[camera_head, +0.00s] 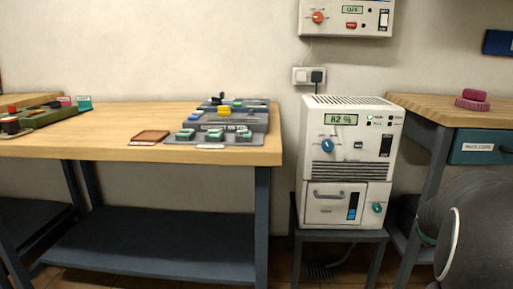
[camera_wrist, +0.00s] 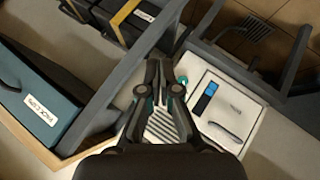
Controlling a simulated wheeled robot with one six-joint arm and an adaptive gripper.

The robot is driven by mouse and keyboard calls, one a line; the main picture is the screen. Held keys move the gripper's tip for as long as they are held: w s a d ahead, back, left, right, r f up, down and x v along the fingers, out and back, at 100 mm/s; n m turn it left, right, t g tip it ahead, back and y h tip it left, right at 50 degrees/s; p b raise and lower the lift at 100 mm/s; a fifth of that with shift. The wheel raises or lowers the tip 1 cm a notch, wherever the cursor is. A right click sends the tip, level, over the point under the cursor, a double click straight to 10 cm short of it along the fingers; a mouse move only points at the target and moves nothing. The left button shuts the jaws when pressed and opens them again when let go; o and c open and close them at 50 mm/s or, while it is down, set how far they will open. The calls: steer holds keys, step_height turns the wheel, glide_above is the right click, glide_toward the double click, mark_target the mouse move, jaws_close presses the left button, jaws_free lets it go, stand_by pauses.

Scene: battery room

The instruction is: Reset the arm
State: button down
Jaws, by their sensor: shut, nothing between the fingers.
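My gripper (camera_wrist: 164,72) shows in the wrist view, its dark fingers together with nothing between them. Behind the fingers is the white dehumidifier-like unit (camera_head: 352,130), seen at a tilt; its lower front with a blue level strip shows in the wrist view (camera_wrist: 207,100). I cannot tell how far the fingers are from it. The gripper is not in the head view.
A wooden workbench (camera_head: 70,146) at left bears a grey device (camera_head: 226,123) and a brown pad (camera_head: 150,137). A second bench (camera_head: 425,108) at right has a teal drawer (camera_head: 480,146) and pink items (camera_head: 473,102). A small stand (camera_head: 340,236) supports the white unit.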

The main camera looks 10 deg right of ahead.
steer(key=s+a+r+y+p, duration=0.2)
steer(key=s+a, duration=0.3)
steer(key=a, duration=0.8)
steer(key=s+a+r+y+p, duration=0.2)
steer(key=s+a+r+y, duration=0.1)
steer(key=a, duration=1)
steer(key=s+a+r+y+p, duration=0.2)
steer(key=s+a, duration=0.5)
steer(key=a, duration=0.6)
step_height(320, 180, up, 3)
steer(key=shift+s+a+f+g+p, duration=0.15)
steer(key=shift+s+a+g+p, duration=0.2)
steer(key=shift+p, duration=0.15)
